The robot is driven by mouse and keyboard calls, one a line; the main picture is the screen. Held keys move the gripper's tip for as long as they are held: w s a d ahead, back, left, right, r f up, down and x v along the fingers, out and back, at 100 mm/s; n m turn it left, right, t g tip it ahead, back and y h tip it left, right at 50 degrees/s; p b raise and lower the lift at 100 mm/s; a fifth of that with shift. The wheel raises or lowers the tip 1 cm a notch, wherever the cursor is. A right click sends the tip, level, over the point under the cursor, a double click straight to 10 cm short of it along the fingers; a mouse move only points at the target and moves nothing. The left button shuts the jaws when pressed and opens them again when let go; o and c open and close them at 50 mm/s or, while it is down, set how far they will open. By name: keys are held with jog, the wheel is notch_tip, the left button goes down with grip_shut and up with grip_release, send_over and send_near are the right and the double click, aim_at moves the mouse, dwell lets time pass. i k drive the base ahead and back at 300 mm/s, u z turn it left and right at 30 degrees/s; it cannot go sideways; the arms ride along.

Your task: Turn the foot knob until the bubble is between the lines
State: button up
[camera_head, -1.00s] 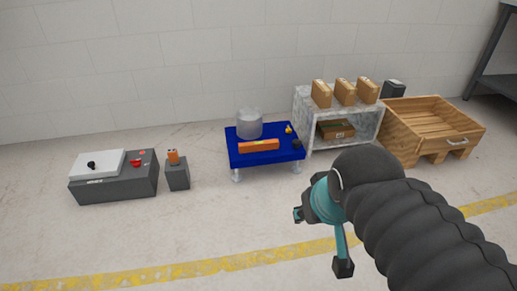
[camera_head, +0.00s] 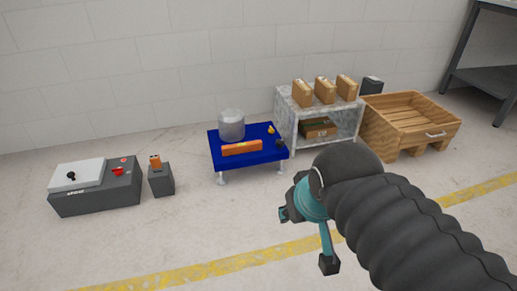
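A blue low table (camera_head: 225,161) on pale legs stands on the floor near the wall. An orange level (camera_head: 242,149) lies along its front; its bubble and lines are too small to read. A dark knob-like piece (camera_head: 281,143) sits at the table's right front corner, and a small yellow piece (camera_head: 270,129) is behind it. I cannot tell which is the foot knob. My gripper (camera_head: 303,238), black and teal, is in front of and below the table's right side, apart from it. Its finger opening is unclear.
A grey cylinder (camera_head: 231,124) stands on the table. Left are a grey control box (camera_head: 112,193) and a dark block (camera_head: 161,181) with an orange item on top. Right are a shelf (camera_head: 284,121) with cartons and a wooden crate (camera_head: 425,141). The floor before the table is clear.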

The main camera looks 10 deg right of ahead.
aim_at(280, 143)
jog(key=k, duration=0.55)
jog(key=z, duration=1.05)
jog(key=i, duration=1.3)
jog(key=u, duration=0.75)
jog(key=i, duration=0.4)
jog(key=u, duration=0.35)
